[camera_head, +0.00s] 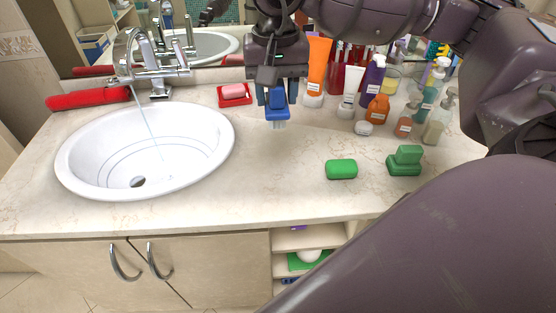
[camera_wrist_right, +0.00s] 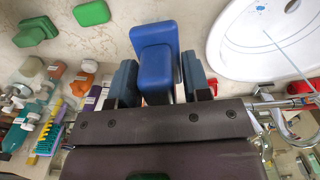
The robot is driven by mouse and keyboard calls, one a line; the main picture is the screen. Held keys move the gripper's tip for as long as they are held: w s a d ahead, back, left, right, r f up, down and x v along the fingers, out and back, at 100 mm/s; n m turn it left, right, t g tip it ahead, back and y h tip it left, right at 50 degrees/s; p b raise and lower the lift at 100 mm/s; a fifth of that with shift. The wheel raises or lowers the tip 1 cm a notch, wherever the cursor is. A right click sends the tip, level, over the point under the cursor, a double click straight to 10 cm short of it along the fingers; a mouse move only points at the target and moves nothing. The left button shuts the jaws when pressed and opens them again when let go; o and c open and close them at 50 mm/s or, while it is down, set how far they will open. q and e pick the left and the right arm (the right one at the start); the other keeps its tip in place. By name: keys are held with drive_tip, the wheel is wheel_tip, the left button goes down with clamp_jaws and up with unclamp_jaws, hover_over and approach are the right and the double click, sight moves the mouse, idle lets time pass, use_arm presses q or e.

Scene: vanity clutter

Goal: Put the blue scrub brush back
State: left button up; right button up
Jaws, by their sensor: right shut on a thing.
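The blue scrub brush (camera_head: 277,106) has pale bristles pointing down toward the counter. It is between the fingers of my right gripper (camera_head: 277,97), near the back of the counter, to the right of the red soap dish. In the right wrist view the blue brush (camera_wrist_right: 155,62) sits between both dark fingers of the right gripper (camera_wrist_right: 160,80), which are shut on it. Whether the bristles touch the counter I cannot tell. My left gripper is not in view.
A white sink (camera_head: 145,150) with running water is at left. A red dish with pink soap (camera_head: 234,93) is beside the brush. Green soap (camera_head: 341,169) and a green brush-like block (camera_head: 405,160) lie at right. Several bottles, including an orange tube (camera_head: 317,65), crowd the back right. The front middle counter is clear.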

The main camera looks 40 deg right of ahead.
sight(277, 114)
wheel_tip(277, 114, down, 17)
drive_tip(key=shift+d, duration=0.1)
idle(0.5)
drive_tip(key=shift+f+b, duration=0.2)
drive_tip(key=shift+b, duration=0.15)
drive_tip(key=o, duration=0.8)
drive_tip(key=shift+o, duration=0.2)
drive_tip(key=shift+r, duration=0.1)
drive_tip(key=shift+r, duration=0.15)
wheel_tip(277, 114, up, 12)
